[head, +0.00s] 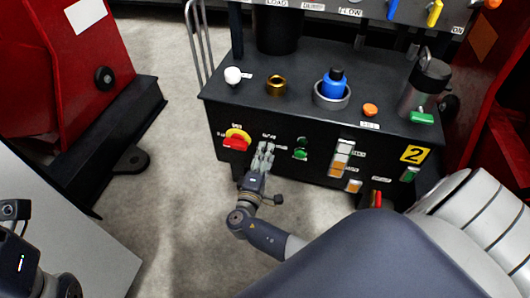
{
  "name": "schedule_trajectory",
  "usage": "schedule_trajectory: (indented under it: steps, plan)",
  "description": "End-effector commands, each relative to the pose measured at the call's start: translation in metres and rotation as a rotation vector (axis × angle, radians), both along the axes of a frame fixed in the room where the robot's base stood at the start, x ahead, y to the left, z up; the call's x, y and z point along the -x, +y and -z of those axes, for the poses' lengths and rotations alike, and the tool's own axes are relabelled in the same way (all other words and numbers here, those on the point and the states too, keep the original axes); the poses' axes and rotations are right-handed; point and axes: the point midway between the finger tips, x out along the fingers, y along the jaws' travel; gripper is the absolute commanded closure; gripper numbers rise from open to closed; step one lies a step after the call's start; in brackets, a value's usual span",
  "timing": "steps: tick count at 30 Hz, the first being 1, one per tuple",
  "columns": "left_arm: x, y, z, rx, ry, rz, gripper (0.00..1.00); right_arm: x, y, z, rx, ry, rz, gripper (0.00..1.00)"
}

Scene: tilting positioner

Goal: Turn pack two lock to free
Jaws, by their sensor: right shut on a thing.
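The black pack (222,108) with a yellow "2" plate (415,154) stands ahead of me. Its front panel carries a red rotary handle on a yellow disc (237,139), green buttons (301,148) and a column of light switches (341,158). My right gripper (265,155) is at the front panel, between the red handle and the green buttons. It is shut on a small panel control that its fingers hide. A small white label shows just above the fingers, too small to read. I cannot tell which way the control is turned. Part of my left arm shows at the lower left; its fingers do not show.
On the pack's top are a white knob (233,75), a brass ring (276,86), a blue cap (333,84), an orange button (370,110) and a metal canister (425,85). Red machinery (65,60) stands at the left. The grey floor (175,190) between is clear.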

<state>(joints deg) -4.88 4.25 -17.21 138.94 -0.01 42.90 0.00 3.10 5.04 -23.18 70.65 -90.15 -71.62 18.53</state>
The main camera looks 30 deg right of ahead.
Motion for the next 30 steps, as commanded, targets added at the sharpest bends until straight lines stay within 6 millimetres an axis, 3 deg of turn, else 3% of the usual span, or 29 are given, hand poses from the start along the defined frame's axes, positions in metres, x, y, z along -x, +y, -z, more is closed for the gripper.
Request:
schedule_trajectory:
  steps: [2, 3, 5, 17, 30]
  plan:
    - [0.000, 0.000, 0.000, 0.000, 0.000, 0.000, 0.29, -0.001, 0.000, -0.001, 0.002, -0.001, -0.003, 0.87]
    - [0.000, 0.000, 0.000, 0.000, 0.000, 0.000, 0.29, -0.002, 0.000, -0.001, 0.002, -0.001, -0.003, 0.54]
    - [0.000, 0.000, 0.000, 0.000, 0.000, 0.000, 0.29, -0.001, 0.000, -0.001, 0.001, -0.001, -0.003, 0.43]
    - [0.000, 0.000, 0.000, -0.002, -0.001, -0.001, 0.29, 0.003, 0.004, 0.000, -0.001, 0.001, -0.001, 0.43]
    - [0.000, 0.000, 0.000, -0.001, 0.000, 0.000, 0.29, 0.056, 0.067, 0.001, -0.002, 0.001, -0.003, 0.43]
